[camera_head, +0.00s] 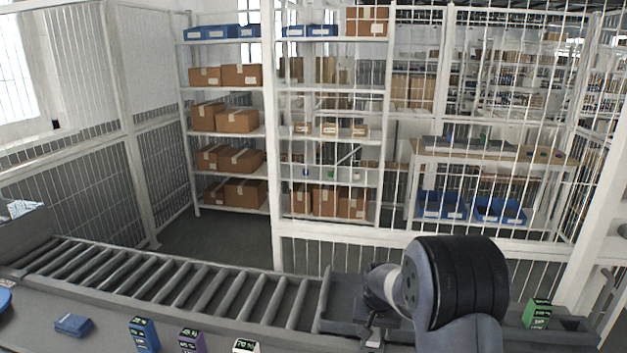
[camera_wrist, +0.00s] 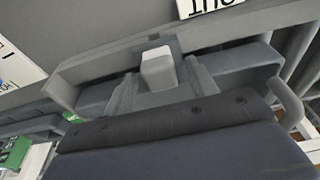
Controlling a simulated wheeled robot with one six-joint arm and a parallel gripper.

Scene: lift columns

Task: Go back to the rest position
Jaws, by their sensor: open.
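My gripper (camera_head: 372,336) hangs below my wrist in the head view, low and right of centre, over the right end of the conveyor. It is open and I see nothing held in it. My dark arm link hides part of the area to its right. A green box (camera_head: 537,313) with a dark label stands on the grey surface right of my arm. A blue box (camera_head: 143,335), a purple box (camera_head: 191,341) and a white box (camera_head: 245,346) stand along the near edge. A flat blue packet (camera_head: 73,325) lies left of them.
A roller conveyor (camera_head: 190,287) runs along the front, ending near my arm. Behind it are white mesh fences (camera_head: 330,245), a shelf rack with brown cartons (camera_head: 235,120) and a bench with blue bins (camera_head: 440,205). The wrist view shows a white sign (camera_wrist: 208,8) with dark letters.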

